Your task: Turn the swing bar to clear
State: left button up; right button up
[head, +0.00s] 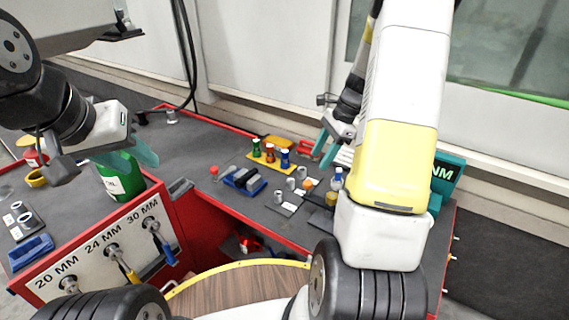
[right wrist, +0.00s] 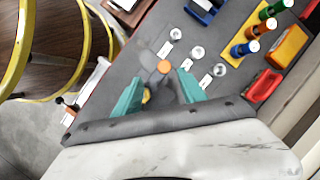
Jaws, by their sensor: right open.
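I cannot single out the swing bar with certainty. A front panel (head: 88,262) marked 20, 24 and 30 MM carries round metal fittings, with a yellow handle (head: 127,270) and a blue handle (head: 165,250). My left gripper (head: 143,152) hangs beside a green container (head: 118,172); one teal finger shows clearly and its opening is unclear. My right gripper (head: 325,143) is partly hidden by my right arm. In the right wrist view its teal fingers (right wrist: 158,93) are apart, with an orange round cap (right wrist: 164,67) just beyond their tips; I see nothing gripped.
A blue holder (head: 243,181) and several small metal cups (head: 279,197) stand on the grey worktop (head: 205,150). A round wooden top with yellow rim (head: 235,285) is in front. A teal box (head: 446,172) stands right.

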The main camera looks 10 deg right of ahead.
aim_at(308, 182)
jog(key=shift+m, duration=0.5)
jog(key=x, duration=0.3)
jog(key=d+x, duration=0.1)
jog(key=x, duration=0.3)
jog(key=w+x, duration=0.1)
jog(key=x, duration=0.2)
jog(key=shift+f, duration=0.4)
grip_shut()
dwell(0.5)
